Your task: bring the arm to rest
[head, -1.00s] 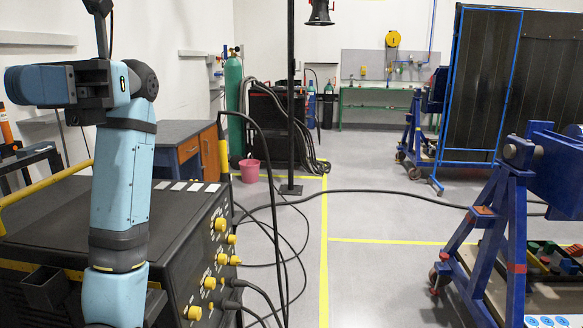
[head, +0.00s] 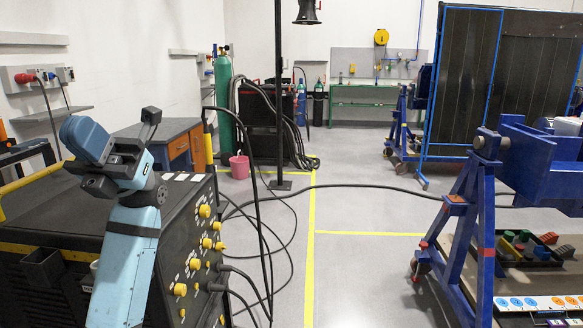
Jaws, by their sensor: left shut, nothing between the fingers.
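My left arm, light blue with dark joints, rises from the lower left in the head view, in front of a black cabinet. My left gripper (head: 150,117) shows small and dark at its upper end. It is shut and empty, clear of everything around it, and the outlines of its fingers are hard to make out. My right gripper is not in view.
The black cabinet (head: 40,220) with yellow knobs and plugged cables stands close behind my left arm. A blue jig stand (head: 470,230) is at the right, with a tray of coloured parts (head: 520,245) beside it. Cables cross the floor; the grey floor (head: 370,270) between is open.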

